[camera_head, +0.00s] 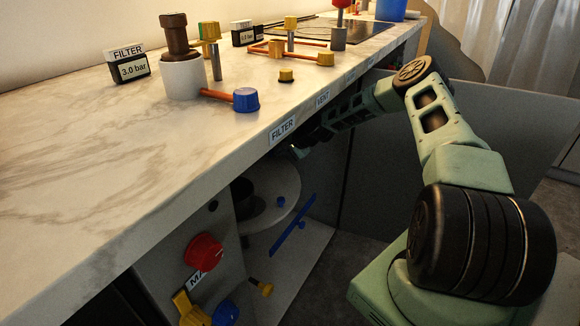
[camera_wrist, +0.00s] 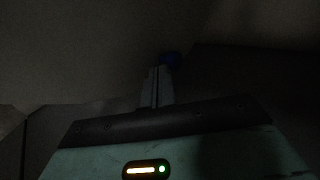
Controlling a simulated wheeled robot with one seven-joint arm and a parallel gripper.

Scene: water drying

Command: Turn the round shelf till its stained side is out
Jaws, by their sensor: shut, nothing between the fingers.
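The round shelf (camera_head: 284,192) is a pale grey disc inside the open cabinet under the marble counter, partly hidden by the counter edge.
A blue bar (camera_head: 293,225) lies below the shelf's right side. A red knob (camera_head: 204,252) and yellow and blue valve parts are on the cabinet front at left. The counter edge (camera_head: 245,150) overhangs the opening. A grey panel (camera_head: 480,130) stands behind my arm.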

